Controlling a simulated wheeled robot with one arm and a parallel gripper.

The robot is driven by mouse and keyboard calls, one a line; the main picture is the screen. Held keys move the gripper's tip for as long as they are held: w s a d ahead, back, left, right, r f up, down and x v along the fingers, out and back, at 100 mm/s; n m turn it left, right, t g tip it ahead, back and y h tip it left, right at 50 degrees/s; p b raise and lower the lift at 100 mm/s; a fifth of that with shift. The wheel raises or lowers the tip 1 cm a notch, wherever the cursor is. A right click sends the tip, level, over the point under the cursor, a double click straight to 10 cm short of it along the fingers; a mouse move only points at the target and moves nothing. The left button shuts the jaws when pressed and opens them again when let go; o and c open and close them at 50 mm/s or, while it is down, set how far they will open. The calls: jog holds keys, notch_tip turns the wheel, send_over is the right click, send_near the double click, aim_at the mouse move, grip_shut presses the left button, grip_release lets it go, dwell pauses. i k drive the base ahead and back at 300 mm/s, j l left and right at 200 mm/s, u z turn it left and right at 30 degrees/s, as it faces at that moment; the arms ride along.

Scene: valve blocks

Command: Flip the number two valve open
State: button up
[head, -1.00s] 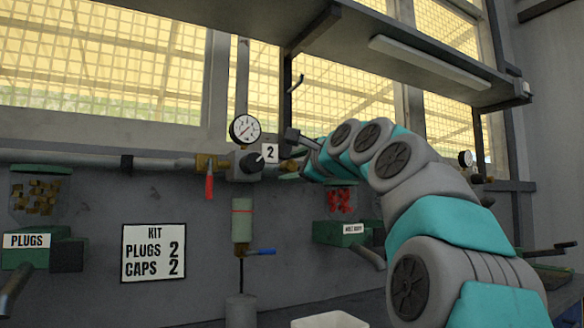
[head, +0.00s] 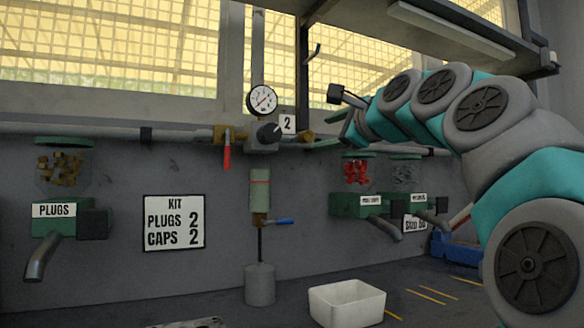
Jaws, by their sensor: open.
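The tag "2" (head: 287,124) sits on the wall pipe beside a grey valve block with a black knob (head: 268,133). A round gauge (head: 262,99) stands above the block. A red lever (head: 227,155) hangs straight down from a brass fitting (head: 226,134) just left of the block. Below, a blue lever (head: 280,221) points right from another brass fitting (head: 259,219). My gripper (head: 336,104) is open and empty, right of and above the tag, apart from the valve parts. My arm partly hides its base.
A white bin (head: 347,302) stands on the bench (head: 430,294). Green dispensers, one marked PLUGS (head: 54,211), hang on the wall beside a kit sign (head: 174,223). A shelf (head: 450,31) overhangs my arm. A grey cylinder (head: 260,285) stands below the blue lever.

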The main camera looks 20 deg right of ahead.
aim_at(228, 148)
jog(key=k, duration=1)
